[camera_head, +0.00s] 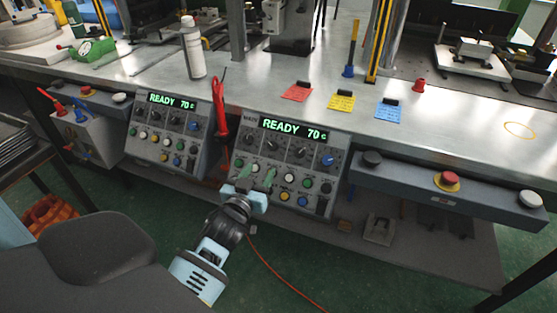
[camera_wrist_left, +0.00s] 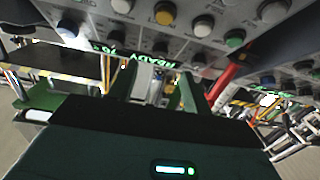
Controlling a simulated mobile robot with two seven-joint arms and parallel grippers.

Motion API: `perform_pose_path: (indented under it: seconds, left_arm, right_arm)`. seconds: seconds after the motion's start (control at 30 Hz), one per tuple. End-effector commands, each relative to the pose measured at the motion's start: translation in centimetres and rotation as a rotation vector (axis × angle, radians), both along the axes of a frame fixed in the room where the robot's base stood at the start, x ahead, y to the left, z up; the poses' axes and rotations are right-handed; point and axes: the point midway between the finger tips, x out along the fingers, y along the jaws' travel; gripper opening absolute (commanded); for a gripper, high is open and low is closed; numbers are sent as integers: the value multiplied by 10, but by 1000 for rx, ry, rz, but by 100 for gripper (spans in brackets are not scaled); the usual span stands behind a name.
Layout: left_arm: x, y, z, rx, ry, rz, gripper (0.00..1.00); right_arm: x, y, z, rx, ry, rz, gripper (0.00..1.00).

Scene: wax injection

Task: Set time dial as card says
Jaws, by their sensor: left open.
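The right control panel (camera_head: 291,165) reads "READY 70 c" and has a row of dark dials, a blue dial (camera_head: 327,160) and coloured buttons below. Which dial is for time is too small to read. Red (camera_head: 297,92), yellow (camera_head: 341,101) and blue (camera_head: 389,111) cards lie on the bench above it; their writing is not legible. My left gripper (camera_head: 257,176) is open and empty in front of this panel's lower left buttons. In the left wrist view its green fingers (camera_wrist_left: 155,88) point toward a panel with buttons and an upside-down READY display. My right gripper is not in view.
A similar panel (camera_head: 167,132) stands to the left, also reading READY 70. Red-handled pliers (camera_head: 219,108) stand between the panels. A white bottle (camera_head: 193,52) is on the bench (camera_head: 245,85). A box with a red button (camera_head: 447,181) lies along the right front edge.

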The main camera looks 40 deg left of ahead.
Motion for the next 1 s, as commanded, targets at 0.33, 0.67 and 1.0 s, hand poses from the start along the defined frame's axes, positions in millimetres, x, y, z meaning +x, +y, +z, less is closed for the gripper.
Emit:
perform_pose_path:
  seconds: [0.33,0.67,1.0]
  left_arm:
    - [11,5,9,-4,-30,11,49]
    - [52,17,9,-3,-28,10,49]
    - [81,25,8,-4,-27,9,49]
  right_arm:
    - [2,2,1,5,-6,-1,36]
    - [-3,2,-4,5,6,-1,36]
    - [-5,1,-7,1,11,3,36]
